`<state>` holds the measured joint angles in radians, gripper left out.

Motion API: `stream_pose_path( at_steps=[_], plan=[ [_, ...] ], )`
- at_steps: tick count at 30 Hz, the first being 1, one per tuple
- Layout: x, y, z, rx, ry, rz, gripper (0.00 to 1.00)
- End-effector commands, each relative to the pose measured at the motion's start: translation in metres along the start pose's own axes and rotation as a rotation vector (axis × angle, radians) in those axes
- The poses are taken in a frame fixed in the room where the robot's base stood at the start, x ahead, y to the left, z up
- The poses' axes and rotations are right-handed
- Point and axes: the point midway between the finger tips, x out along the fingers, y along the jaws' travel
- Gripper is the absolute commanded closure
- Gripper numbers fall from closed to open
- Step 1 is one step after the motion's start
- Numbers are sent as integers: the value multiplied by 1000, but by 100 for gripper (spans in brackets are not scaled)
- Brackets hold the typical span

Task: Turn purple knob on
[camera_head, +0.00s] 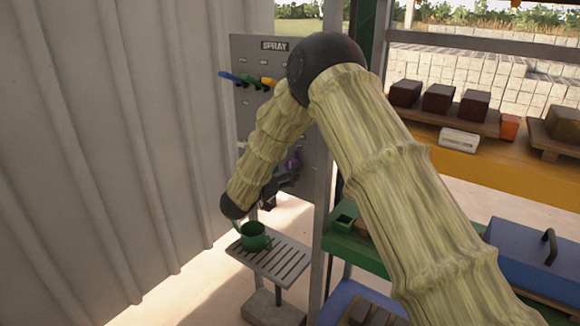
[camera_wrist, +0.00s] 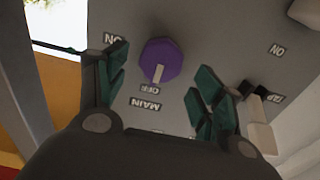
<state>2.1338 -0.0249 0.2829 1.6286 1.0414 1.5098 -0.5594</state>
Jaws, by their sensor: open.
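The purple knob (camera_wrist: 161,60) is on the grey panel in the wrist view, with a pale pointer mark directed at the "OFF" label. "ON" and "MAIN" labels are near it. My gripper (camera_wrist: 158,85) is open, its green-padded fingers on either side of the knob and apart from it. In the head view the purple knob (camera_head: 292,161) is partly hidden behind my arm, low on the grey panel (camera_head: 319,190). My gripper (camera_head: 283,184) is close by it there, mostly dark and hard to make out.
A pale tap lever (camera_wrist: 260,125) sits beside the right finger. Blue, green and yellow handles (camera_head: 250,81) are higher on the panel. A green watering can (camera_head: 254,238) stands on a slatted stand below. Shelves with dark blocks (camera_head: 438,97) are at the right; a corrugated wall is at the left.

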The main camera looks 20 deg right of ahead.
Motion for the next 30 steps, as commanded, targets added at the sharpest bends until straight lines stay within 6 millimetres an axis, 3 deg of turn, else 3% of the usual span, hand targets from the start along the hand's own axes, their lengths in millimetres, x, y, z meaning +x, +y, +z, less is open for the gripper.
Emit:
stream_pose_path(
  at_steps=[9, 20, 27, 30],
  plan=[
    [32, 0, 0, -2, -1, 0, 32],
    [35, 0, 1, -2, 0, -1, 32],
    [34, 0, 1, -2, -1, -1, 76],
    [34, 0, 1, -1, -1, -1, 76]
  ],
)
